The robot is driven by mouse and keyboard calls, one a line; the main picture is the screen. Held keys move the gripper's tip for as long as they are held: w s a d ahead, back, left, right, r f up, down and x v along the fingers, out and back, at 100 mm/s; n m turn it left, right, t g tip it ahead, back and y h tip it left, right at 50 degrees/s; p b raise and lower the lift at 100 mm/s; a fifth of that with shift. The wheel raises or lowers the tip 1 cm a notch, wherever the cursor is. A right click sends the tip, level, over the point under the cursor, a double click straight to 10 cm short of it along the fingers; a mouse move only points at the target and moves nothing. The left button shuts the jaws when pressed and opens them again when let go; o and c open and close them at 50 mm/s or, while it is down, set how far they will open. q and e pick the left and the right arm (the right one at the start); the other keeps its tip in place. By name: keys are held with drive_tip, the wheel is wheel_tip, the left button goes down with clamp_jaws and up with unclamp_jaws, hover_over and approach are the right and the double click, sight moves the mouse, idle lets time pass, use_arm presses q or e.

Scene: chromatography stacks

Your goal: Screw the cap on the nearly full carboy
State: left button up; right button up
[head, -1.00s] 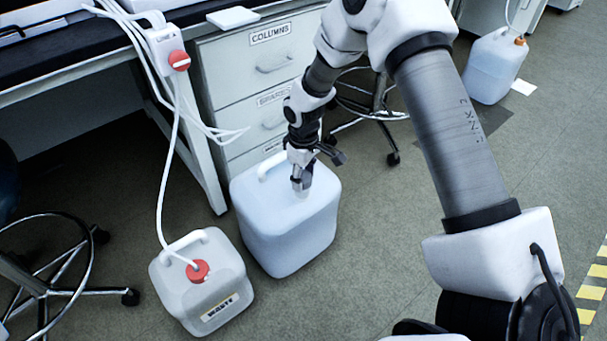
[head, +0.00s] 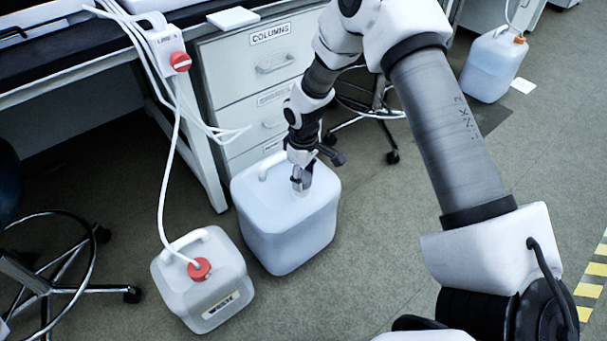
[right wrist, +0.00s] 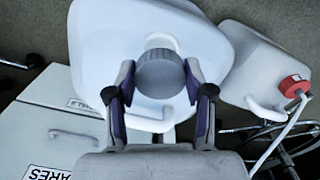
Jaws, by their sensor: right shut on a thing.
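The large pale-blue carboy (head: 288,235) stands upright on the floor in front of the drawers; it also fills the top middle of the right wrist view (right wrist: 105,40). My right gripper (head: 301,182) is above its top, pointing down. In the right wrist view my right gripper (right wrist: 160,88) is shut on a round grey cap (right wrist: 162,75), one finger on each side. The carboy's white neck (right wrist: 160,40) shows just past the cap. I cannot tell whether the cap touches the neck or sits on its thread. My left gripper is not in view.
A smaller waste jug (head: 225,285) with a red cap and white tube stands left of the carboy. A stool (head: 55,270) is at the left, another behind my arm. A second blue carboy (head: 493,68) stands far right. Floor to the carboy's right is clear.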

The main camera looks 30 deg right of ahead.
drive_tip(key=shift+f, duration=1)
drive_tip(key=shift+f, duration=0.1)
